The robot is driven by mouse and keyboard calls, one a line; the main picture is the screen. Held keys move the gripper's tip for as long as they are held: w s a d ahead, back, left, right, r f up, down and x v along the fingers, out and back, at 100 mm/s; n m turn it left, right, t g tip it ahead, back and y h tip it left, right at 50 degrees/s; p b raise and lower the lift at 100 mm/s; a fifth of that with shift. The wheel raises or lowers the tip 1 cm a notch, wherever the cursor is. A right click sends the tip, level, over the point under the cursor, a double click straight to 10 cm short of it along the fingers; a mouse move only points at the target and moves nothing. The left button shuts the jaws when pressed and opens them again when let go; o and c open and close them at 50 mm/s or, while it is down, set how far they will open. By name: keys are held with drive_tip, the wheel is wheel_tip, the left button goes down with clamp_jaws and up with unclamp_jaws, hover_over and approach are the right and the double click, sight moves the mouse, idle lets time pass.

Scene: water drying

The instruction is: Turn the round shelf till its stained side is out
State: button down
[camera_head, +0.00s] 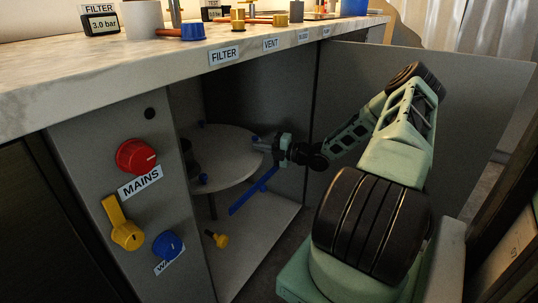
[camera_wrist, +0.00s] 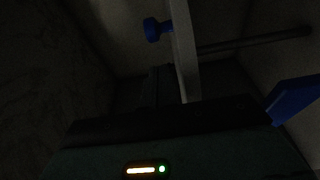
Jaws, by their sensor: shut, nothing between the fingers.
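The round shelf (camera_head: 225,160) is a pale grey disc inside the open cabinet under the counter. In the wrist view its edge (camera_wrist: 185,55) runs almost upright and close to the camera. I cannot make out a stain on the part that shows. My gripper (camera_head: 262,143) is shut and empty at the shelf's right rim; I cannot tell whether it touches. Its fingertips are not clear in the dark wrist view.
A blue bar (camera_head: 253,191) slants below the shelf's right side; it also shows in the wrist view (camera_wrist: 292,98). A yellow knob (camera_head: 217,239) is low in the cabinet. The cabinet's open door (camera_head: 460,110) stands behind my arm. The counter edge (camera_head: 130,102) overhangs the opening.

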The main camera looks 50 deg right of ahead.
sight(257, 140)
drive_tip(key=shift+w+d, duration=0.6)
drive_tip(key=shift+d, duration=0.3)
drive_tip(key=shift+w+d+f+b, duration=0.1)
drive_tip(key=shift+w+d+b, duration=0.55)
drive_tip(key=shift+w+d, duration=0.25)
drive_tip(key=shift+d, duration=0.1)
drive_tip(key=shift+a, duration=0.1)
